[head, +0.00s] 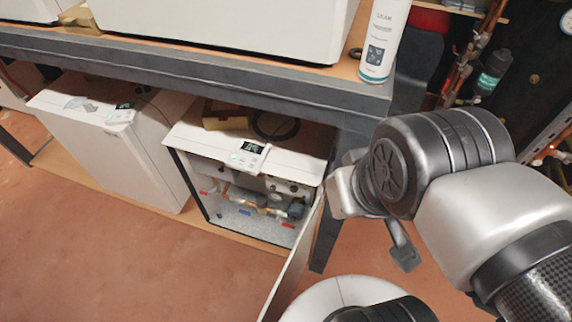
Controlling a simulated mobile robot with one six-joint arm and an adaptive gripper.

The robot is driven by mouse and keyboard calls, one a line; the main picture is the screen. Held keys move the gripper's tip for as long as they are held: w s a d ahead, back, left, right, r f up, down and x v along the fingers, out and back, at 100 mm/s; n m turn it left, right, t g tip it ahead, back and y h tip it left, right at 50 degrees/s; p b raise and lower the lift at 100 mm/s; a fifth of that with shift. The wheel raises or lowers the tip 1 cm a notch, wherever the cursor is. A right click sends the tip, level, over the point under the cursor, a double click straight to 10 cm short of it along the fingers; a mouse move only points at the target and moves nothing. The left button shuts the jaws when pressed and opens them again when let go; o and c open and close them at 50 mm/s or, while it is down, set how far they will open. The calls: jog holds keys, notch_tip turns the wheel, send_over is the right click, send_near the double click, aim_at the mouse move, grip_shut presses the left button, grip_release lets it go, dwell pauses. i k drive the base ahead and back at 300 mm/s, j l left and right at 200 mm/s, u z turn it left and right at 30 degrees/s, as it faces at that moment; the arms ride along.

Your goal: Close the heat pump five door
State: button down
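A white heat pump (230,150) stands on the low shelf under the bench, with a small display on its sloped top. Its front is open and shows pipes and valves inside. Its door (296,268) stands swung outward at the right side, seen nearly edge-on, and its lower end runs out of the picture. I cannot read a number on the unit. The end of my arm is right of the door, and a dark part of my gripper (403,248) shows below the wrist joint. My wrist hides the rest, so its opening and any contact with the door cannot be told.
A second white heat pump (110,145) with a closed front stands to the left. A white bottle (383,40) stands on the bench. Reddish floor (90,255) is clear in front.

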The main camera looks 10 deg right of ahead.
aim_at(276, 298)
jog(key=k+j, duration=0.4)
jog(key=k, duration=0.2)
jog(key=k+j, duration=0.4)
jog(key=k, duration=0.2)
jog(key=k+z, duration=0.35)
jog(key=k, duration=0.2)
